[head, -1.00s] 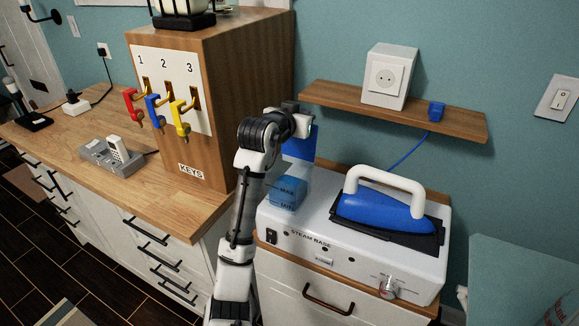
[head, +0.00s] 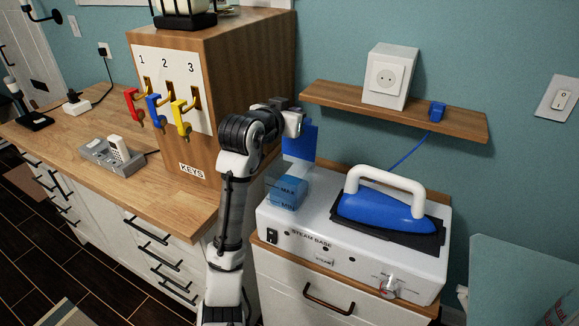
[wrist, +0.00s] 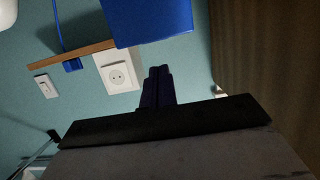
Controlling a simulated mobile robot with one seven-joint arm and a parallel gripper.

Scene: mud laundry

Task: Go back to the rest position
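My gripper (wrist: 158,86) shows in the wrist view with its dark fingers side by side and no gap between them, holding nothing I can see. In the head view my gripper (head: 290,112) is above the left end of the steam base (head: 330,240), by the right side of the key cabinet. A blue panel (head: 301,141) stands upright just below it, above the translucent blue water tank (head: 287,192). A blue surface, likely this panel (wrist: 148,20), fills the top of the wrist view. I cannot tell whether gripper and panel touch. The fingertips are hidden in the head view.
A blue iron (head: 385,211) with a white handle rests on the steam base. A wall shelf (head: 395,112) with a white socket box (head: 389,77) and blue plug (head: 436,111) is right of my gripper. The wooden key cabinet (head: 245,90) stands close on the left.

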